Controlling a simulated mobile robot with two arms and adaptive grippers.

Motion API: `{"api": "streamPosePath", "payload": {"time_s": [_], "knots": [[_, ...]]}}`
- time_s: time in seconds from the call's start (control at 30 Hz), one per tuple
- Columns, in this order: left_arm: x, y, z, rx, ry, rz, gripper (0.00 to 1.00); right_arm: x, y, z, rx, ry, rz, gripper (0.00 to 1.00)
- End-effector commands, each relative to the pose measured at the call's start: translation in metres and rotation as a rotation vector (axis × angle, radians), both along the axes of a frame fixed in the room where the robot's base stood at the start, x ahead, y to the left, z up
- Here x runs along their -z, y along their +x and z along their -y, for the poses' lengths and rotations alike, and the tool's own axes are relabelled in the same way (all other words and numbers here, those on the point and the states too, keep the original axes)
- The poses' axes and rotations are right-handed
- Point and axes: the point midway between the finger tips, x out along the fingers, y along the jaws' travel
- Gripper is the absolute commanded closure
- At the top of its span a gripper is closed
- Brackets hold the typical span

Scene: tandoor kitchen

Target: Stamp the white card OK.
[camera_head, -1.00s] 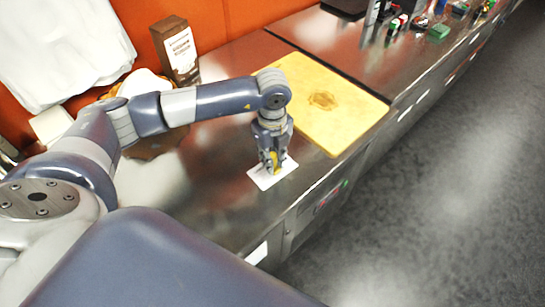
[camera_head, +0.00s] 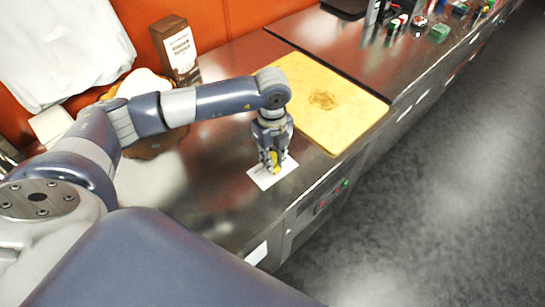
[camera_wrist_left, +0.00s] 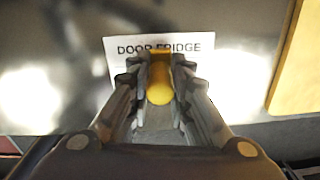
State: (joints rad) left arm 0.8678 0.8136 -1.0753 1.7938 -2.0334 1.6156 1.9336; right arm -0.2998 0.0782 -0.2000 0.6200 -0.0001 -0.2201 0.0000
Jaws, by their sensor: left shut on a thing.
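The white card (camera_head: 262,179) lies flat on the steel counter, below the near corner of the yellow board. In the left wrist view the card (camera_wrist_left: 118,58) carries the printed words "DOOR FRIDGE". My left gripper (camera_head: 270,162) points down over the card, shut on a yellow stamp (camera_head: 274,158). In the left wrist view the stamp (camera_wrist_left: 159,85) sits between both fingers (camera_wrist_left: 158,88), over the card. The stamp's lower face is hidden, so I cannot tell whether it touches the card. My right gripper is not in view.
A yellow cutting board (camera_head: 345,105) lies beside the card. A brown carton (camera_head: 178,52) stands at the wall. Several small coloured items, one a green block (camera_head: 439,33), stand at the far end of the steel counter (camera_head: 220,195). The counter's front edge is close to the card.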

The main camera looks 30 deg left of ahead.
Motion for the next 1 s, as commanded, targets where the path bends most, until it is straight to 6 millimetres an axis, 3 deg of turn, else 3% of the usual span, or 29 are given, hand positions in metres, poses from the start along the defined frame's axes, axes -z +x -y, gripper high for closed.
{"api": "streamPosePath", "payload": {"time_s": [0.37, 1.0], "knots": [[0.001, -0.002, 0.0, 0.001, 0.001, -0.006, 0.97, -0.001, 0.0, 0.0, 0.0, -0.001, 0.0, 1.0], [-0.05, -0.001, 0.0, 0.001, 0.0, -0.001, 0.97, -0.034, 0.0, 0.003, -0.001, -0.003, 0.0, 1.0]]}}
